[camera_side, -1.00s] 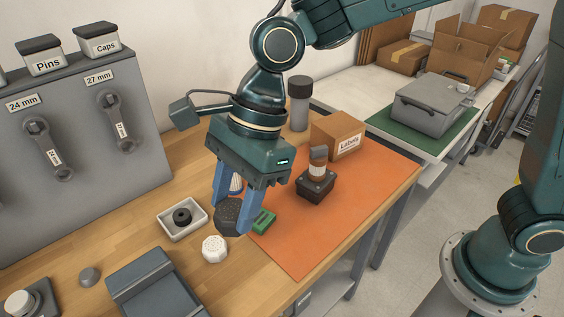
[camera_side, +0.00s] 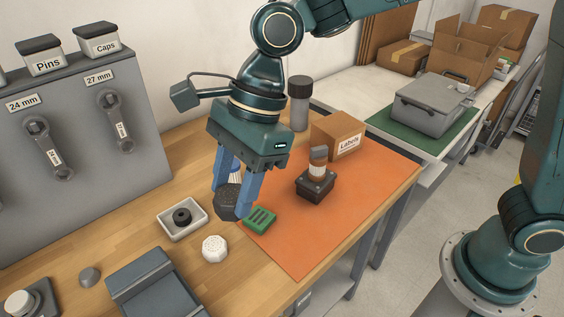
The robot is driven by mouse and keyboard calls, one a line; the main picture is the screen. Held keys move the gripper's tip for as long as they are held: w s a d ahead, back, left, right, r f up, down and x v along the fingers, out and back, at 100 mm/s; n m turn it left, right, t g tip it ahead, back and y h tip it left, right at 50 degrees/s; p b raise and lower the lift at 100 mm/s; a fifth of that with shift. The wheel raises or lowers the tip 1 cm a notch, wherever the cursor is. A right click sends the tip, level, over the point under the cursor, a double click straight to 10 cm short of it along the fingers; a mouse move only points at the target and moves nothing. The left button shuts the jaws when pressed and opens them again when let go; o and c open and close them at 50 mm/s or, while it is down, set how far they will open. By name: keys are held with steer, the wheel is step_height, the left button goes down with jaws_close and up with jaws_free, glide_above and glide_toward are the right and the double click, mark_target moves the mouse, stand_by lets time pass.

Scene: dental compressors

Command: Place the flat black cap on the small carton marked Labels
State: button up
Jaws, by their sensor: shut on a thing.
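My gripper (camera_side: 233,202) has blue fingers and is shut on the flat black cap (camera_side: 228,203). It holds the cap over the wooden bench, left of the green slotted block. The small brown carton marked Labels (camera_side: 338,136) stands at the back edge of the orange mat, to the right of and behind my gripper. Its top looks closed and clear. The cap's far side is partly hidden by the fingers.
On the orange mat (camera_side: 300,240) stand a black block with a brown and white fitting (camera_side: 316,181) and the green slotted block (camera_side: 260,219).

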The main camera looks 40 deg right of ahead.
steer(key=w+d+r+m+t, duration=0.1)
steer(key=w+d+r+m, duration=0.1)
steer(key=w+d, duration=0.6)
steer(key=w+d+r+m+t, duration=0.15)
steer(key=w+d, duration=0.35)
steer(key=d, duration=0.5)
steer(key=d+r+m, duration=0.2)
steer(key=d, duration=1.1)
steer(key=d+r+m+h, duration=0.1)
steer(key=d+r+m, duration=0.1)
steer(key=d, duration=1.1)
steer(key=shift+w+d+r+m, duration=0.15)
steer(key=shift+w+r+m, duration=0.2)
steer(key=shift+w+m, duration=0.15)
steer(key=shift+t, duration=0.25)
glide_above(335, 123)
steer(key=s+d, duration=0.1)
step_height(335, 123, down, 16)
steer(key=shift+s+r, duration=0.1)
steer(key=shift+s, duration=0.05)
steer(key=shift+f, duration=2.1)
